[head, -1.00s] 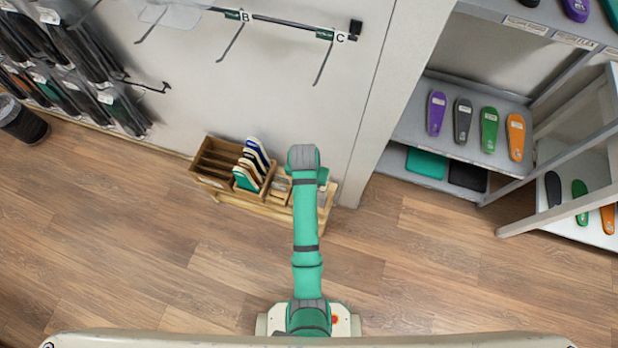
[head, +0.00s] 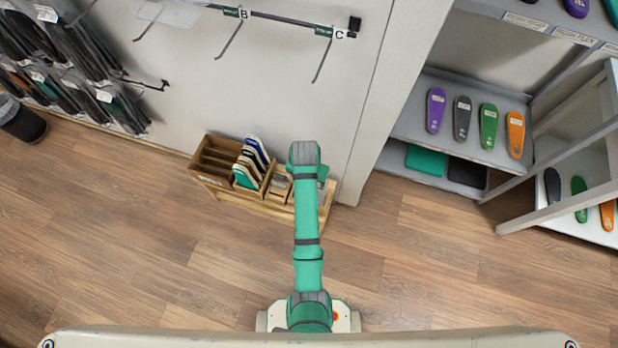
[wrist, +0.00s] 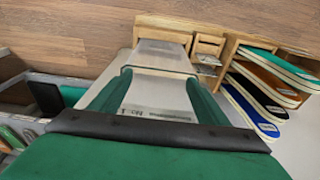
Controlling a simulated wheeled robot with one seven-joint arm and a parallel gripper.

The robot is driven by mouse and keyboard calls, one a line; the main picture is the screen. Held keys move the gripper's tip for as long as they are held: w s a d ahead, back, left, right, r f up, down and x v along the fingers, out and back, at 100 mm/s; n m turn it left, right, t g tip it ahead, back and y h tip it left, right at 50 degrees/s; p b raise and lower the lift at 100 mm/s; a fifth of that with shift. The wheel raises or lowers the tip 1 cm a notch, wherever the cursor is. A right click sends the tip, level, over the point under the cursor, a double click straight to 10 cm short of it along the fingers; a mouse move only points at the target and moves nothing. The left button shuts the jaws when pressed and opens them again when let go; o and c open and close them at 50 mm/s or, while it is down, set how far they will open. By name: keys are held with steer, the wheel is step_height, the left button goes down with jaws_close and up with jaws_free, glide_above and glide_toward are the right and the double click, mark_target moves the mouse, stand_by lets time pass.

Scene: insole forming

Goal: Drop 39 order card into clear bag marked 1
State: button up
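My gripper (wrist: 160,76) points down over the wooden stand in the wrist view, its two green fingers apart. Between and beneath the fingers lies a pale, see-through panel with print reading "No 1", which looks like the clear bag (wrist: 150,118). A greyish clear part (wrist: 163,55) shows just beyond the fingertips, at the wooden stand. I cannot make out a card marked 39. A small pale card (wrist: 207,60) sits in a wooden holder right of the fingers, its print too small to read. In the head view my arm hides the gripper and the bag.
The wooden stand (head: 263,204) by the wall has a slotted rack of coloured insoles (head: 250,160) left of my arm. Wall hooks (head: 322,60) hang above. A shelf with coloured insoles (head: 463,120) stands at right. The floor (head: 150,240) at left is clear.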

step_height(320, 180, up, 11)
steer(key=s, duration=0.1)
steer(key=shift+s+a+f, duration=0.15)
steer(key=shift+s+a, duration=0.05)
steer(key=shift+a, duration=0.05)
stand_by(0.3)
stand_by(0.8)
steer(key=s+a+f+n+t+y, duration=0.1)
steer(key=s+f+t, duration=0.2)
steer(key=s, duration=0.3)
steer(key=s+a+f+t, duration=0.2)
steer(key=s+f+t, duration=0.1)
steer(key=s, duration=0.3)
steer(key=s+d+r+n+t, duration=0.2)
steer(key=s+r+t, duration=0.5)
steer(key=s+r, duration=0.9)
step_height(320, 180, up, 4)
steer(key=shift+s+d+r+n+t+h, duration=0.2)
steer(key=shift+d+n+t+h, duration=0.15)
steer(key=shift+d, duration=0.45)
